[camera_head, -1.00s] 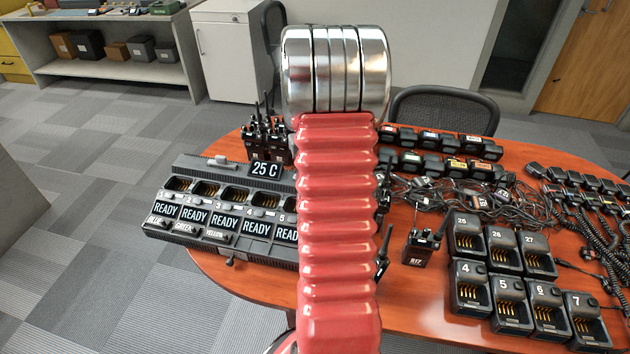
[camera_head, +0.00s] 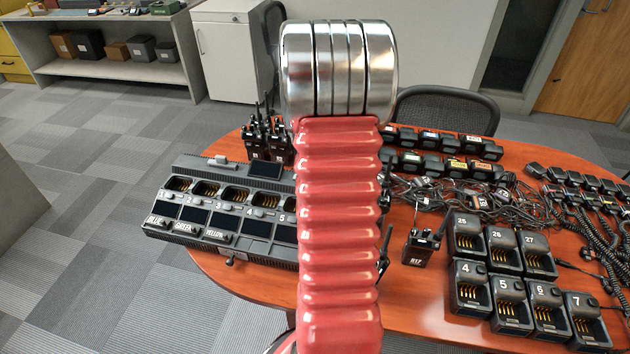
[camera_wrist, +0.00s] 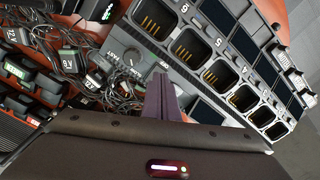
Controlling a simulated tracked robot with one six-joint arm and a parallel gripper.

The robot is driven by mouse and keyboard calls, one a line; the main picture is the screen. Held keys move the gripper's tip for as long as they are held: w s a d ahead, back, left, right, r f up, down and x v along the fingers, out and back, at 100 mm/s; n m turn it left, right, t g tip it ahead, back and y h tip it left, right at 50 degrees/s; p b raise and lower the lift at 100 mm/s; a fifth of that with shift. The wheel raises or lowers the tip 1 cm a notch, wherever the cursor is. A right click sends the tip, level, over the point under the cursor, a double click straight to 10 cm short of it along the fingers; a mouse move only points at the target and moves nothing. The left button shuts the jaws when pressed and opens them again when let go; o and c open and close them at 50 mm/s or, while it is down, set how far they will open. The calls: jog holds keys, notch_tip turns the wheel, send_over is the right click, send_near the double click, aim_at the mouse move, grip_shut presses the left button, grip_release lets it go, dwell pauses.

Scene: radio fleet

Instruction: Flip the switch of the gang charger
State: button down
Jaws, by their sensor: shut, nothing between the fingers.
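The gang charger (camera_head: 215,172) is a long dark grey unit on the left part of the table. Its small screens (camera_head: 194,214) and raised top display (camera_head: 265,169) are dark. My red arm hides its right end in the head view. In the wrist view the charger (camera_wrist: 185,78) runs diagonally to the right, with empty pockets and a grey end panel bearing a round knob (camera_wrist: 131,56).
Radios (camera_head: 268,138) stand behind the charger. A radio (camera_head: 420,246) and several numbered single chargers (camera_head: 500,250) are at the right. Tangled cables (camera_head: 470,197) and black packs (camera_head: 430,140) fill the table's middle and back. A chair (camera_head: 445,108) is behind.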

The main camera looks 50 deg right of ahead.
jog(key=shift+r, duration=1.35)
jog(key=s+a+r+n+t, duration=0.2)
jog(key=a+r, duration=0.2)
jog(key=a, duration=1)
jog(key=s+a+r+n+t, duration=0.1)
jog(key=s+a+r+n, duration=0.1)
jog(key=a, duration=1.2)
jog(key=s+a+r+n+t, duration=0.2)
jog(key=a+r, duration=0.4)
jog(key=a, duration=0.8)
jog(key=shift+s+a+n+t, duration=0.3)
jog(key=shift+s+n, duration=0.2)
jog(key=shift+n, duration=0.2)
